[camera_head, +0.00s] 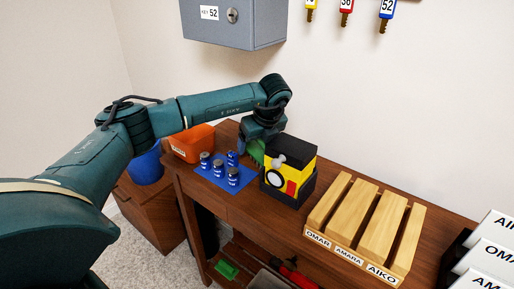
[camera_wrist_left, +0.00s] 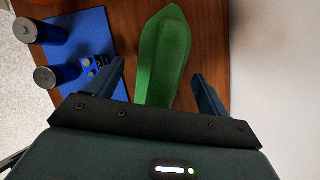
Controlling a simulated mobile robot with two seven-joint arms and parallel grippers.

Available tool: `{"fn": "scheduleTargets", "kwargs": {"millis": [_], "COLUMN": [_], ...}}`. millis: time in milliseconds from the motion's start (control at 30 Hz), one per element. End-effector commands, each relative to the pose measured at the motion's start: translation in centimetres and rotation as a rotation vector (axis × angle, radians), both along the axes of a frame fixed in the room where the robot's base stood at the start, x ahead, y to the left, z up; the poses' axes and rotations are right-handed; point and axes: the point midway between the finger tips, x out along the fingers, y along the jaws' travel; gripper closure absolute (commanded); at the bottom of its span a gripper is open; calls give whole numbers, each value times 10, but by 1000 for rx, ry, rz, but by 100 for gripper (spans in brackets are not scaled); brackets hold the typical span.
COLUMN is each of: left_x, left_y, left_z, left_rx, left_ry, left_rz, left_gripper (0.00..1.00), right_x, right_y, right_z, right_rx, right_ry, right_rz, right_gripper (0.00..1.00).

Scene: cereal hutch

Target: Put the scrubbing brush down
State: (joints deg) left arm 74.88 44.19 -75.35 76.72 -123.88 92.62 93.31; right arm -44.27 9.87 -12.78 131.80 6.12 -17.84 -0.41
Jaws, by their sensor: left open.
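The green scrubbing brush (camera_head: 256,152) is on the wooden table, between the blue mat and the yellow and black box, partly hidden under my left gripper (camera_head: 262,140). In the left wrist view the brush (camera_wrist_left: 165,50) shows as a long green shape over the wood, between my two spread fingers (camera_wrist_left: 157,78). A gap shows on each side of it, so the fingers are open and not clamped on it. My right gripper does not show.
Several batteries (camera_head: 218,170) stand on a blue mat (camera_head: 239,184). An orange bin (camera_head: 192,146) stands behind it. The yellow and black box (camera_head: 290,175) is close on the right, then a slotted wooden rack (camera_head: 350,215). A grey key cabinet (camera_head: 235,30) hangs above.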

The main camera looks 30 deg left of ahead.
Motion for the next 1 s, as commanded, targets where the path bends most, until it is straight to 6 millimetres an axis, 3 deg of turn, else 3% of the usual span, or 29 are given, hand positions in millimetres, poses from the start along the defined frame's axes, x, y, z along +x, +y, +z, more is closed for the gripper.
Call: {"fn": "scheduleTargets", "kwargs": {"millis": [267,900,1000], "left_x": [1,1,1], "left_y": [1,0,0], "left_z": [-2,-1,-1], "left_rx": [0,-1,-1], "left_ry": [-1,-2,-2], "left_rz": [0,0,0], "left_gripper": [22,75,76], "right_x": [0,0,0], "right_y": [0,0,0], "right_z": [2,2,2], "right_rx": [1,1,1], "right_ry": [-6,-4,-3], "right_rz": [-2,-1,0], "right_gripper": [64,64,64]}}
